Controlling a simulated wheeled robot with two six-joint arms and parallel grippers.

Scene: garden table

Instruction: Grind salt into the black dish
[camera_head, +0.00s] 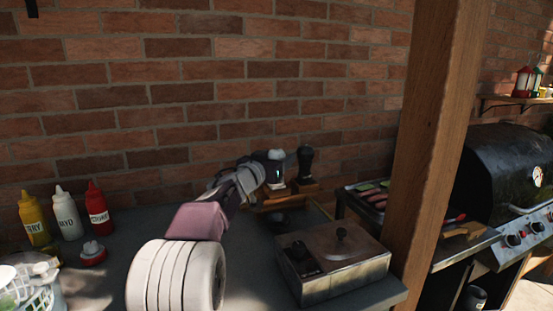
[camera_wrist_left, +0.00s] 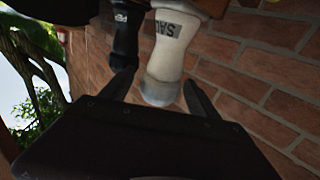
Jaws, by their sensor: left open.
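The salt grinder, white with a grey end and a "SAL…" label, shows in the left wrist view (camera_wrist_left: 170,50), upside down in the picture. My left gripper (camera_wrist_left: 158,80) is open, with its fingertips on either side of the grinder's grey end; I cannot tell whether they touch it. In the head view the gripper (camera_head: 262,176) is at the salt grinder (camera_head: 275,155) and partly covers it. A black grinder (camera_head: 305,161) stands just right of it. The black dish (camera_head: 279,218) is on the table in front of the grinders, partly hidden by my arm. My right gripper is out of view.
A metal box with a knobbed lid (camera_head: 333,250) stands right of the dish. Yellow (camera_head: 33,219), white (camera_head: 67,214) and red (camera_head: 97,210) bottles stand at the left. A wooden post (camera_head: 432,130) rises at the right, and a brick wall (camera_head: 200,80) closes off the back.

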